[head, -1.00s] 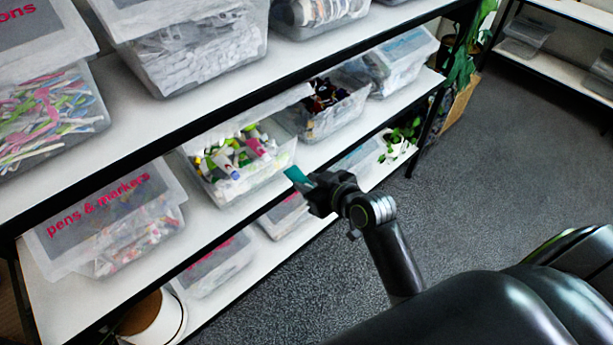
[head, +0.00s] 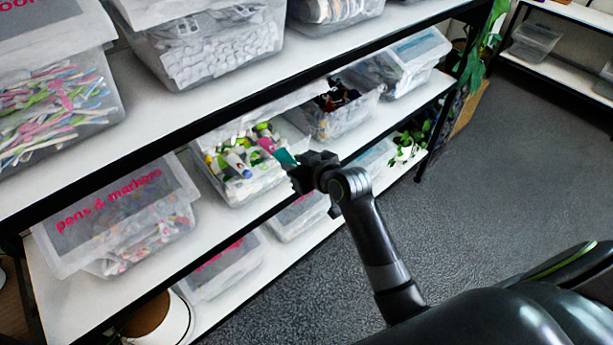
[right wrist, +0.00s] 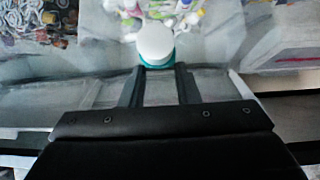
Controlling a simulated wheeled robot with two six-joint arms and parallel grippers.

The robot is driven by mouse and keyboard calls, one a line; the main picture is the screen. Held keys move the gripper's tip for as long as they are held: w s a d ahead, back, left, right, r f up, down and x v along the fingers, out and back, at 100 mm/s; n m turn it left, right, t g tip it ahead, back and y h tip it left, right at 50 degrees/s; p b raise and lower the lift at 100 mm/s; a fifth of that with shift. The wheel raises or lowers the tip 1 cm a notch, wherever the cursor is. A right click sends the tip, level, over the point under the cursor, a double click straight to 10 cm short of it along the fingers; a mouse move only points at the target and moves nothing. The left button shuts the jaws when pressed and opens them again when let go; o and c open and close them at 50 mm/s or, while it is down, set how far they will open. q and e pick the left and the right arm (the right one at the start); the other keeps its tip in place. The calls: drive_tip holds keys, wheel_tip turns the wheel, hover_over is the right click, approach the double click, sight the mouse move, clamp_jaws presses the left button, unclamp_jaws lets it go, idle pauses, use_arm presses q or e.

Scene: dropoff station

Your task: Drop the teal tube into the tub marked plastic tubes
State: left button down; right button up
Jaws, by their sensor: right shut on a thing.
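The teal tube (head: 285,157) is in my right gripper (head: 297,164), at the front edge of an open clear tub (head: 241,192) filled with colourful tubes. In the right wrist view the fingers (right wrist: 160,88) are shut on the tube, whose white round end (right wrist: 155,44) and teal rim face the camera. The tub's contents lie just beyond it in that view. No label on this tub can be read. My left gripper is not in view.
A tub marked pens & markers (head: 115,215) stands left on the same shelf. A tub with dark contents (head: 345,118) stands to the right. The upper shelf edge (head: 200,130) runs close above. Open grey floor (head: 480,190) lies right.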

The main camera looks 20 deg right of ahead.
drive_tip(key=w+a+b, duration=0.2)
drive_tip(key=w+b, duration=0.1)
drive_tip(key=w, duration=0.5)
drive_tip(key=w+a+f+b, duration=0.1)
drive_tip(key=w+a+b, duration=0.2)
drive_tip(key=w, duration=0.6)
drive_tip(key=shift+a+f+b, duration=0.2)
drive_tip(key=shift+b, duration=0.15)
drive_tip(key=o, duration=0.8)
drive_tip(key=shift+s, duration=0.1)
drive_tip(key=b+v, duration=0.1)
drive_tip(key=v, duration=1.6)
drive_tip(key=shift+s+r, duration=0.1)
drive_tip(key=shift+s, duration=0.05)
